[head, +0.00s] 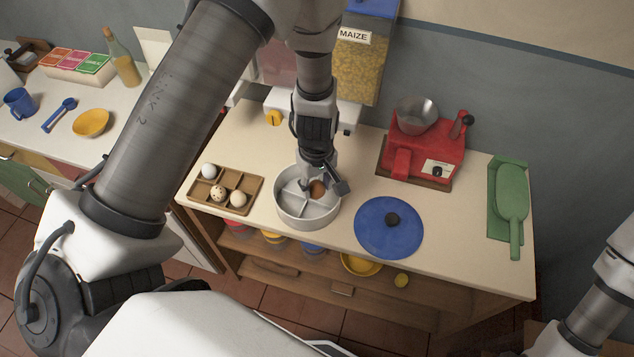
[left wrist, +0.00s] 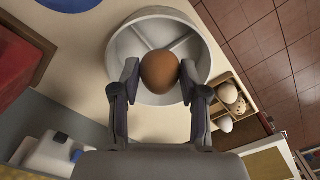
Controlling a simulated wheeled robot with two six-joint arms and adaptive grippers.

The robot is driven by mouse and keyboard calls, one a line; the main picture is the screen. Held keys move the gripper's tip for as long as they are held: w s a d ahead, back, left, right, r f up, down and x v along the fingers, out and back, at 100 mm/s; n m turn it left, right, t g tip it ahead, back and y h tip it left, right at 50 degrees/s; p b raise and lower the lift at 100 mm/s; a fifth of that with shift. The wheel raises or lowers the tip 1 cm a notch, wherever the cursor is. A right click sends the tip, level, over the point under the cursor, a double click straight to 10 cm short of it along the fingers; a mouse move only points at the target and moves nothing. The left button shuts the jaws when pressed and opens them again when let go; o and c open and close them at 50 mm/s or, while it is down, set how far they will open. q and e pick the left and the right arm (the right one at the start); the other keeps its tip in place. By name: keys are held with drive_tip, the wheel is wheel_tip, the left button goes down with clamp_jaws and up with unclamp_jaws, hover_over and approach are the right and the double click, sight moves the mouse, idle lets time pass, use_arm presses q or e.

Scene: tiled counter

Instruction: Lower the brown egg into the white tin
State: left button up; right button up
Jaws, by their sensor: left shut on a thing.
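The brown egg (left wrist: 159,72) is held between the two fingers of my left gripper (left wrist: 159,80) in the left wrist view. In the head view the egg (head: 317,188) shows beside my left gripper (head: 322,182), at the right part of the white tin. The white tin (head: 308,222) is round, open and split by dividers into compartments. It also shows behind the egg in the left wrist view (left wrist: 122,50). I cannot tell whether the egg touches the tin's floor. My right gripper is not in view; only part of that arm shows at the lower right.
A wooden egg tray (head: 252,194) with white and speckled eggs stands left of the tin. A blue lid (head: 380,232) lies close on the right. A red scale (head: 425,150) and green scoop (head: 511,190) are farther right. A maize dispenser (head: 358,75) stands behind.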

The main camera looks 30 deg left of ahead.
sight(317, 198)
use_arm(q)
drive_tip(key=shift+f+b, duration=2.4)
drive_tip(key=shift+f, duration=0.6)
drive_tip(key=shift+f+b, duration=2.25)
drive_tip(key=shift+f, duration=0.3)
drive_tip(key=o, duration=0.8)
wheel_tip(317, 198, up, 12)
drive_tip(key=shift+r, duration=0.1)
